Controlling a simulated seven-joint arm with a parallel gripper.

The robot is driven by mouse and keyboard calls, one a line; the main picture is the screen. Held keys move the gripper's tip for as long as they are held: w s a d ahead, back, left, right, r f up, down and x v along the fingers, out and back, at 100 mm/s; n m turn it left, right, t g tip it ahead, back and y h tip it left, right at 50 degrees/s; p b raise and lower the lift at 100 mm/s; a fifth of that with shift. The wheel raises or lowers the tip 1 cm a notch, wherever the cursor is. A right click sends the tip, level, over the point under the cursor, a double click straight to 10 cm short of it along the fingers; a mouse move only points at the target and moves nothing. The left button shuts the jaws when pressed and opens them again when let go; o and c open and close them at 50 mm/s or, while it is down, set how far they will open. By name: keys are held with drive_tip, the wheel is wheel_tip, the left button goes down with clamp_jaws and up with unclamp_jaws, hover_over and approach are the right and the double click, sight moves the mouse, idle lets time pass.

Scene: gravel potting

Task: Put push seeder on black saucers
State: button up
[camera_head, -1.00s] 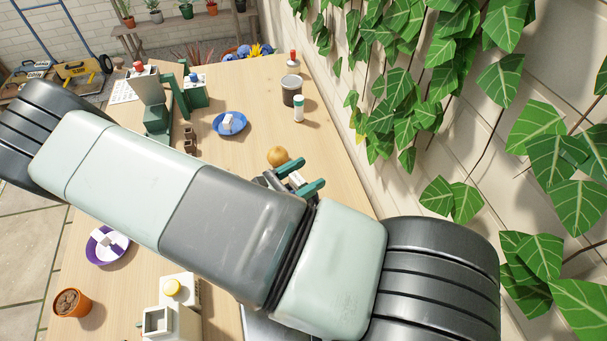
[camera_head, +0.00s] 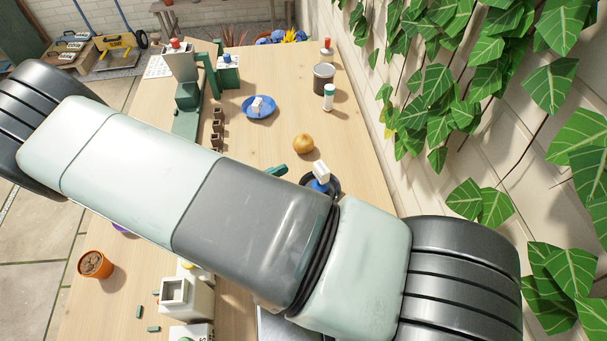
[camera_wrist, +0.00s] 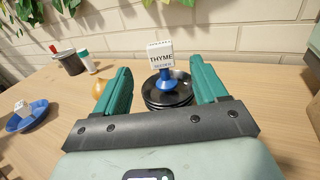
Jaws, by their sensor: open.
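The push seeder, a white block marked THYME on a blue base, stands roughly upright on the stacked black saucers. In the wrist view the seeder (camera_wrist: 161,58) is centred, with its blue foot on the top saucer (camera_wrist: 180,94). In the head view the seeder (camera_head: 321,171) and the dark saucer rim (camera_head: 336,188) show just behind my arm. My gripper (camera_wrist: 160,76) is open, its teal fingers to the left and right of the seeder with clear gaps, apparently drawn back toward the camera. In the head view one finger (camera_head: 277,170) shows; my arm hides the rest.
A tan round object (camera_head: 303,143) lies left of the saucers. A blue saucer (camera_head: 258,112) holds another white-topped piece. A dark cup (camera_head: 324,76) and a white-green bottle (camera_head: 328,97) stand farther back. A leafy wall (camera_head: 440,90) borders the right. An orange pot (camera_head: 95,264) stands lower left.

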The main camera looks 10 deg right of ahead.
drive_tip(key=d+r+m+g+y, duration=0.2)
drive_tip(key=r+m+g+y, duration=0.3)
drive_tip(key=r, duration=0.5)
drive_tip(key=d+r+m+g+y, duration=0.3)
drive_tip(key=r+m+g+y, duration=0.1)
drive_tip(key=r+m, duration=0.45)
drive_tip(key=s+d+r+m+t+y, duration=0.2)
drive_tip(key=s+r+m+t+y, duration=0.1)
drive_tip(key=r, duration=0.5)
drive_tip(key=s+d+r+m+t+y, duration=0.3)
drive_tip(key=s+r+m+t+y, duration=0.1)
drive_tip(key=r, duration=0.4)
drive_tip(key=shift+s+d+r+m+t+y, duration=0.3)
drive_tip(key=shift+s+m, duration=0.55)
drive_tip(key=shift+s, duration=0.35)
